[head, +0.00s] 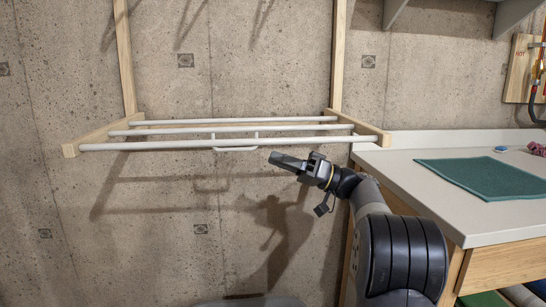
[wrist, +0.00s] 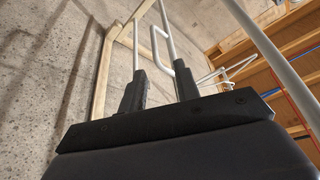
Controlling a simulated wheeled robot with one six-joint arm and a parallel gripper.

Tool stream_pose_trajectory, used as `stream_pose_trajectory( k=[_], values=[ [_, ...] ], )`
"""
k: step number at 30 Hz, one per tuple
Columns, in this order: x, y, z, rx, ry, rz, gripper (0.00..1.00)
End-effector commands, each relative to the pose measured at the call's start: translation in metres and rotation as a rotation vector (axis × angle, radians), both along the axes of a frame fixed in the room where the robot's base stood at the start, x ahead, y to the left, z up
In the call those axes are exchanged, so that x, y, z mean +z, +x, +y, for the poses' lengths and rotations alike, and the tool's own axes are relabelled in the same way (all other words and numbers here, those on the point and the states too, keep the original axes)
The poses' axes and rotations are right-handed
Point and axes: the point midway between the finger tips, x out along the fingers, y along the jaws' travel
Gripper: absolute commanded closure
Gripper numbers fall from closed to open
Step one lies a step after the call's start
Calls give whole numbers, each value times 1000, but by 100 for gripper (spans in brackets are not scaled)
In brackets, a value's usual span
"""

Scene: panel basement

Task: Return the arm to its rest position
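My gripper (head: 283,160) reaches up and to the left from my dark arm in the head view. It shows beside the front right part of a wall-mounted drying rack. In the wrist view my gripper (wrist: 160,82) has its two dark fingers apart, with nothing between them. The drying rack (head: 170,145) has white rods in a pale wooden frame, and a small white loop hangs at its front rod. The rack's rods and loop (wrist: 158,45) show beyond the fingers in the wrist view. I cannot tell the exact gap between gripper and rack.
A white counter (head: 400,165) on a wooden base stands to the right, close to my arm. Bare concrete wall (head: 130,240) is below the rack.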

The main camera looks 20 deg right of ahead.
Motion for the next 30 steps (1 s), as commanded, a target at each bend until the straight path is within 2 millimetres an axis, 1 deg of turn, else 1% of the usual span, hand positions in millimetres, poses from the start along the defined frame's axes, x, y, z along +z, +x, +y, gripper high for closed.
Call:
stream_pose_trajectory(
  k=[7,11,14,24,27,30],
  values=[
    [0,1,1,0,0,0,69],
    [2,4,8,0,-1,-1,69],
    [6,8,20,2,-2,-2,69],
    [27,32,77,4,-2,-2,69],
    [32,37,89,3,-1,-3,69],
    [38,40,96,-1,-1,-2,69]
  ],
)
